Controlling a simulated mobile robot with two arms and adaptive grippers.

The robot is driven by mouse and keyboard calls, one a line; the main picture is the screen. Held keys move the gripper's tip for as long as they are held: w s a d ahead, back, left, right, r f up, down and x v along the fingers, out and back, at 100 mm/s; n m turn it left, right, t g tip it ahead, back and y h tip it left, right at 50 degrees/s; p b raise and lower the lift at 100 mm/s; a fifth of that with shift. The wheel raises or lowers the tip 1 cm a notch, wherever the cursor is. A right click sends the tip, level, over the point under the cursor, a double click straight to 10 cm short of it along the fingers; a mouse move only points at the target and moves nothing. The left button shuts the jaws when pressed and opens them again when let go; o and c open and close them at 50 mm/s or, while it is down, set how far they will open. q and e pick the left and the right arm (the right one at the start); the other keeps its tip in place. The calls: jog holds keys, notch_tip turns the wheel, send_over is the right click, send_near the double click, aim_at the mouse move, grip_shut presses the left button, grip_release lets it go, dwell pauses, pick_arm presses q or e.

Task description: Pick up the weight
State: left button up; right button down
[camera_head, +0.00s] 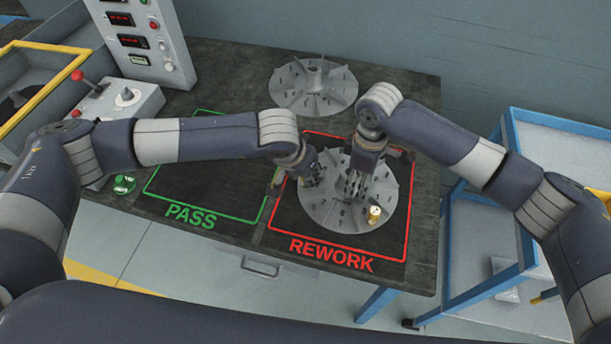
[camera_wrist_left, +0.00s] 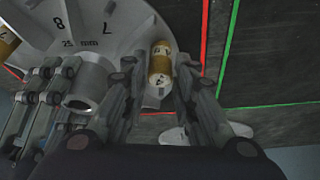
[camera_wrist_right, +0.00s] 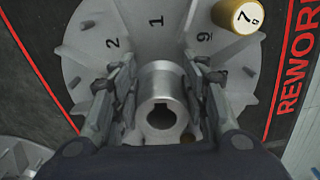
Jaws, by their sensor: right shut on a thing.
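A brass weight (camera_wrist_left: 160,62) shows in the left wrist view near the rim of the grey bladed wheel (camera_head: 330,213), between the parted fingers of my left gripper (camera_head: 310,180). In the head view that weight is hidden by the gripper. A second brass weight (camera_head: 374,213) stands on the wheel's front right; it also shows in the right wrist view (camera_wrist_right: 240,16), marked with a 7. My right gripper (camera_head: 356,186) is shut on the wheel's central hub (camera_wrist_right: 161,108), one finger on each side. The wheel lies inside the red REWORK outline.
A second bladed wheel (camera_head: 312,86) lies at the bench's back. The green PASS area (camera_head: 190,188) is bare where visible. A control box with a red-knobbed lever (camera_head: 120,100) stands at left. A blue-framed cart (camera_head: 560,150) stands at right.

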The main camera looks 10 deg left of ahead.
jog(key=shift+s+f, duration=0.15)
jog(key=shift+f, duration=0.05)
pick_arm(q)
jog(key=c, duration=0.3)
notch_tip(320, 180, up, 10)
dwell(0.5)
jog(key=shift+r, duration=0.1)
jog(key=shift+r, duration=2.2)
